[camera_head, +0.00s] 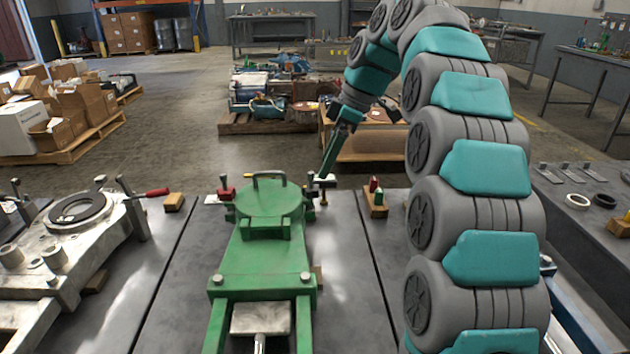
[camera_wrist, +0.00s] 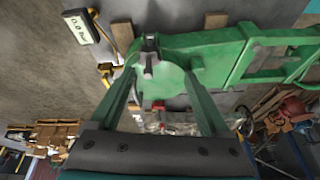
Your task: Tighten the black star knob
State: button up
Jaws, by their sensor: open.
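A green fixture (camera_head: 262,255) with a round lid and a bar handle (camera_head: 268,177) lies on the grey table. A dark upright part (camera_head: 310,191), perhaps the black star knob, stands at the lid's right edge; its star shape cannot be made out. In the wrist view a dark part (camera_wrist: 150,45) shows at the edge of the green round plate (camera_wrist: 162,75), just beyond the fingertips. My gripper (camera_head: 325,168) points down beside the lid's right edge. It also shows in the wrist view (camera_wrist: 160,72), open, with nothing clearly between its fingers.
A small display (camera_wrist: 80,27) reads about 0.0 Nm. A metal casting (camera_head: 75,225) lies at left.

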aim_at(313, 183)
jog(key=shift+n, duration=0.5)
jog(key=shift+w+x, duration=0.3)
jog(key=shift+x, duration=0.95)
jog(key=shift+w+x, duration=0.3)
jog(key=shift+x, duration=1)
jog(key=shift+w+x, duration=0.35)
jog(key=shift+x, duration=0.9)
grip_shut()
